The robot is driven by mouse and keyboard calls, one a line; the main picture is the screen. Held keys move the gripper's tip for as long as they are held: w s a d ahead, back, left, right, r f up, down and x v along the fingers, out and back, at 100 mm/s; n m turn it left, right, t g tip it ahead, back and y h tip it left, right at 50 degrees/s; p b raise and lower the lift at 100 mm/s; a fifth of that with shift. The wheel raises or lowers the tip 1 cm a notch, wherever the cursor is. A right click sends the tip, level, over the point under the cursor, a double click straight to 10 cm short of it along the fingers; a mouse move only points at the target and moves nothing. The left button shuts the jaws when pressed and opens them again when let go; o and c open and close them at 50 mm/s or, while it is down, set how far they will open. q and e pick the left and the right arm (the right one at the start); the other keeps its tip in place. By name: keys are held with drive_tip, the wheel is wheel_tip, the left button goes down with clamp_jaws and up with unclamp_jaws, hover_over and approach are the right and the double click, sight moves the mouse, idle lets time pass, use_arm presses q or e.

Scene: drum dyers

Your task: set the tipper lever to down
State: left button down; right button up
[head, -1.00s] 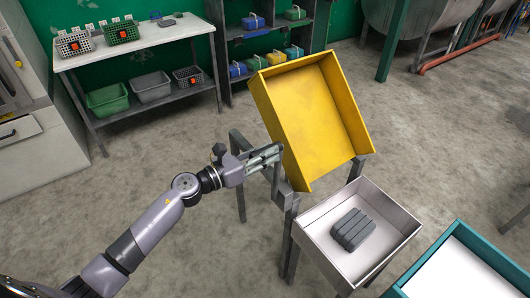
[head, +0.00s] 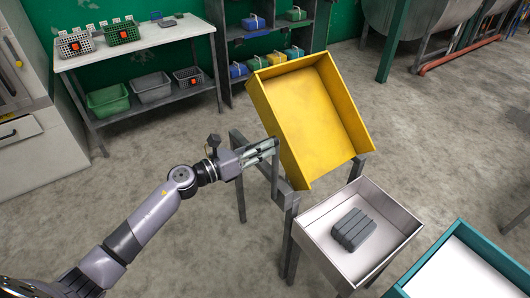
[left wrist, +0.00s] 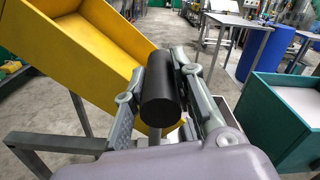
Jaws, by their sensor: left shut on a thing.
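The tipper's yellow tray (head: 318,120) is tilted on a grey metal frame (head: 288,200), its low end towards the steel tray. My left gripper (head: 274,148) is at the left side of the tipper, beside the frame. In the left wrist view, my left gripper (left wrist: 165,70) is shut on the black cylindrical grip of the tipper lever (left wrist: 159,98), with a finger on each side. The lever's lower part is mostly hidden by my gripper. In the head view the fingers hide the grip. My right gripper is not in view.
A steel tray (head: 312,219) with a stack of dark grey blocks (head: 354,230) stands below the tipper. A teal-rimmed bin (head: 490,262) is at the lower right. A workbench (head: 150,48) with baskets stands at the back left. The floor between is clear.

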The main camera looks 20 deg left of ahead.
use_arm(q)
drive_tip(key=w+a+f+n+b, duration=0.6)
drive_tip(key=w+a+n+b, duration=0.2)
drive_tip(key=w+a+b, duration=0.2)
drive_tip(key=a+b, duration=0.2)
drive_tip(key=a, duration=0.1)
drive_tip(key=shift+w+a+f, duration=0.15)
drive_tip(key=shift+w+f, duration=0.05)
drive_tip(key=c, duration=1.3)
unclamp_jaws()
drive_tip(key=shift+w+a+f, duration=0.15)
drive_tip(key=shift+a, duration=0.05)
drive_tip(key=v, duration=1.2)
